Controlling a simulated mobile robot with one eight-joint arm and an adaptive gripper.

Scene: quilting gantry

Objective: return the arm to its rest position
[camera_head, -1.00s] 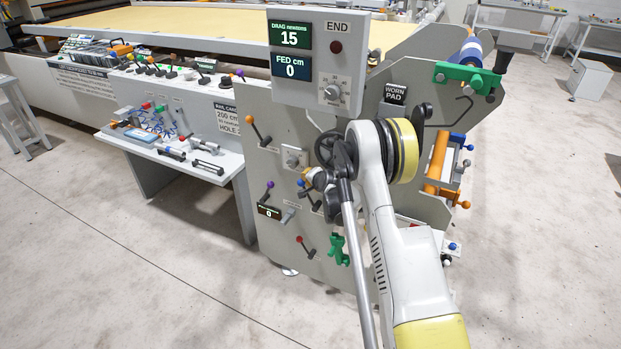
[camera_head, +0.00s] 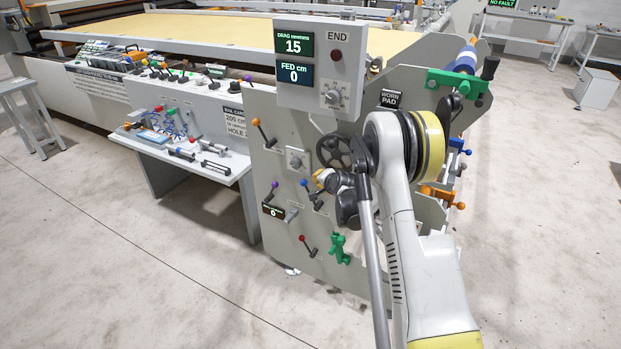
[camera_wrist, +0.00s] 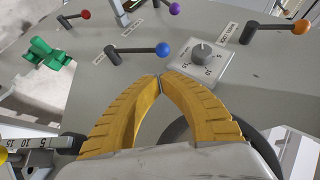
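My gripper (camera_wrist: 160,82) shows in the wrist view as two ribbed yellow fingers. Their tips meet, with nothing visible between them. In the head view my gripper (camera_head: 322,180) is small, in front of the grey end panel (camera_head: 270,160), just below and left of the black handwheel (camera_head: 333,152). My arm is bent, with its large joint in front of the panel's right part. In the wrist view the fingertips lie close to the blue-knobbed lever (camera_wrist: 140,50) and the dial (camera_wrist: 200,58); whether they touch the panel I cannot tell.
The display box (camera_head: 307,65) reads drag 15 and fed 0. Several levers and a green handle (camera_head: 339,248) stick out of the panel. A tool shelf (camera_head: 190,157) juts out at left. Free floor (camera_head: 130,260) lies in front; a stool (camera_head: 25,115) stands far left.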

